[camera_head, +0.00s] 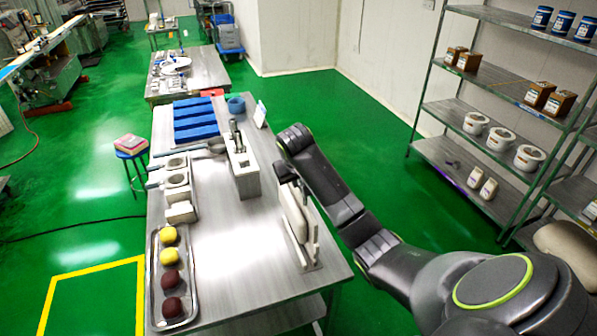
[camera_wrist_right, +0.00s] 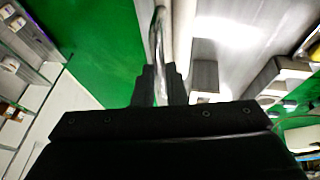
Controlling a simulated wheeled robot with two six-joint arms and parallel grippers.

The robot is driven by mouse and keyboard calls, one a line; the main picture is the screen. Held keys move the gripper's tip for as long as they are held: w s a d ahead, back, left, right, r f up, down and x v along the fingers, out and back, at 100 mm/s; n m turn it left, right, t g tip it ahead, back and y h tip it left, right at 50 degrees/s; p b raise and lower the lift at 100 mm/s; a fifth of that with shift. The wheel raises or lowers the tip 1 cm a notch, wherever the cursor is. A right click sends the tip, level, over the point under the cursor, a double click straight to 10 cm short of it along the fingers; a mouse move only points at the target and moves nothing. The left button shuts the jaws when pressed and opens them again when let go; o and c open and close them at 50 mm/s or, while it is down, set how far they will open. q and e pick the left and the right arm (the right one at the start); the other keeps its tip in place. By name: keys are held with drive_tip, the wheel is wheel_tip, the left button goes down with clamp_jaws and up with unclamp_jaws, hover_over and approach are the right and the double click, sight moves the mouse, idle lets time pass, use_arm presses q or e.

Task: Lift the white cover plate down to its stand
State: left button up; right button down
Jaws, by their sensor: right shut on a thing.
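The white cover plate (camera_head: 294,212) is on edge at the right side of the near table, among the upright slats of its stand (camera_head: 314,236). The head view does not show whether its lower edge rests on the stand's base. My right gripper (camera_head: 287,176) is at the plate's upper far end, shut on it. In the right wrist view my gripper's fingers (camera_wrist_right: 163,86) close around a thin metal piece beside the pale plate (camera_wrist_right: 184,36). My left gripper is in neither view.
A white block holding tools (camera_head: 242,168) stands left of the plate. A steel tray (camera_head: 153,290) with yellow and brown balls lies at the table's left edge. The near middle of the table (camera_head: 235,255) is bare. Metal shelves (camera_head: 480,75) stand at the right.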

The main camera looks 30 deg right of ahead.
sight(299, 194)
drive_tip(key=shift+w+f, duration=0.1)
drive_tip(key=shift+f, duration=0.85)
drive_tip(key=shift+w+d, duration=0.1)
drive_tip(key=shift+s, duration=0.2)
drive_tip(key=shift+r, duration=0.1)
drive_tip(key=shift+f, duration=1.25)
